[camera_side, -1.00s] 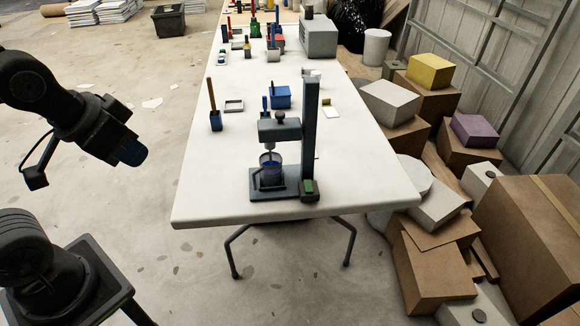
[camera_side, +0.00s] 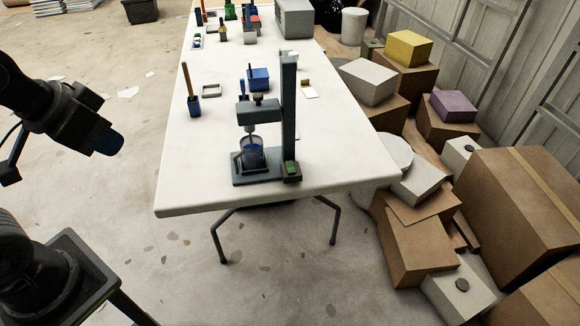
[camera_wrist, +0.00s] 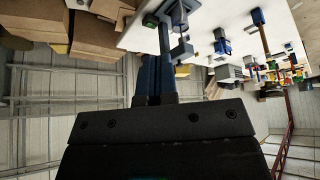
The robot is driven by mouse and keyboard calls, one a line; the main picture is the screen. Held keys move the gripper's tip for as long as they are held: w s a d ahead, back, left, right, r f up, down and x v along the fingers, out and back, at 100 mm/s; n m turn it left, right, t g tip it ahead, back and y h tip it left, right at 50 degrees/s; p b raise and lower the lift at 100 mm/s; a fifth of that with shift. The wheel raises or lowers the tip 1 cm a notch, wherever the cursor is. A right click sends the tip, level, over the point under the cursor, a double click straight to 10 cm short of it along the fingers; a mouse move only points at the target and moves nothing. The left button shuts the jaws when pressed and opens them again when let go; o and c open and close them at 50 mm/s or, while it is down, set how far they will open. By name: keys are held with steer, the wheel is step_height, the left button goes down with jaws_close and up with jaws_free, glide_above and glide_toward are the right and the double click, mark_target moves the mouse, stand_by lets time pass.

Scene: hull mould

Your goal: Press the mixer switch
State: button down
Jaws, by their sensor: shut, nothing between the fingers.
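The mixer (camera_side: 258,112) stands upright near the table's front edge in the side view. It has a grey-blue column, a motor head and a stirrer reaching into a blue cup (camera_side: 252,155). Its switch (camera_side: 291,169) is a green block on a small dark box at the column's foot. My gripper (camera_side: 107,144) is shut and empty, left of the table and well apart from the mixer. In the wrist view my shut blue fingers (camera_wrist: 154,75) point up toward the mixer, partly covering it. The green switch (camera_wrist: 150,20) shows near the top there.
The white table (camera_side: 200,170) is clear left of the mixer. Cardboard boxes (camera_side: 415,245) crowd the right side. Several items stand at the far end.

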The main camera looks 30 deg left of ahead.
mark_target(288, 162)
steer(key=w+d+n+g+y, duration=0.25)
steer(key=w+n, duration=0.25)
steer(key=w, duration=1.4)
steer(key=w+d+f+n, duration=0.2)
steer(key=w+d+f, duration=0.2)
steer(key=w+f, duration=0.3)
steer(key=w+d+f+n+y, duration=0.1)
steer(key=w+d+f, duration=0.3)
steer(key=w+f, duration=0.4)
step_height(288, 162, down, 2)
steer(key=shift+f+n, duration=0.25)
steer(key=shift+n, duration=0.25)
steer(key=shift+w+t, duration=0.1)
steer(key=shift+t, duration=0.15)
steer(key=x, duration=1.4)
steer(key=shift+d, duration=0.1)
